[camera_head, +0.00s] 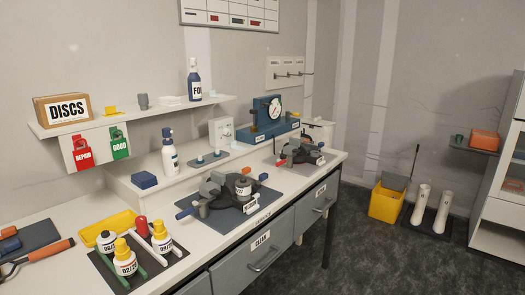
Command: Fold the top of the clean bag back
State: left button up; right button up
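I cannot make out a clean bag anywhere in the head view. A drawer (262,262) in the bench front carries a white label that seems to read CLEAN; it is shut, and its inside is hidden. Neither of my grippers shows in this view.
The white bench (45,210) holds a dark tray (108,270) with yellow-capped bottles, a yellow tray (108,228) and a blue-handled dark device (212,190) on a mat. A shelf (135,117) bears a DISCS box (62,109). A yellow bucket (385,203) stands on the floor, right.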

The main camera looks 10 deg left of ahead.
aim_at(317, 120)
jog(key=i+l+u, duration=0.7)
jog(key=l+u, duration=0.15)
jog(key=i+l, duration=0.2)
jog(key=l, duration=0.2)
jog(key=i+l+u, duration=0.1)
jog(key=l, duration=0.35)
jog(key=i+l, duration=0.25)
jog(key=l, duration=0.15)
jog(key=i+l, duration=0.2)
jog(key=l, duration=0.25)
jog(key=i+l+u, duration=0.1)
jog(key=l, duration=0.35)
jog(key=i+l, duration=0.2)
jog(key=l, duration=0.25)
jog(key=i+l+u, duration=0.1)
jog(key=l, duration=0.35)
jog(key=i+l, duration=0.25)
jog(key=l, duration=0.2)
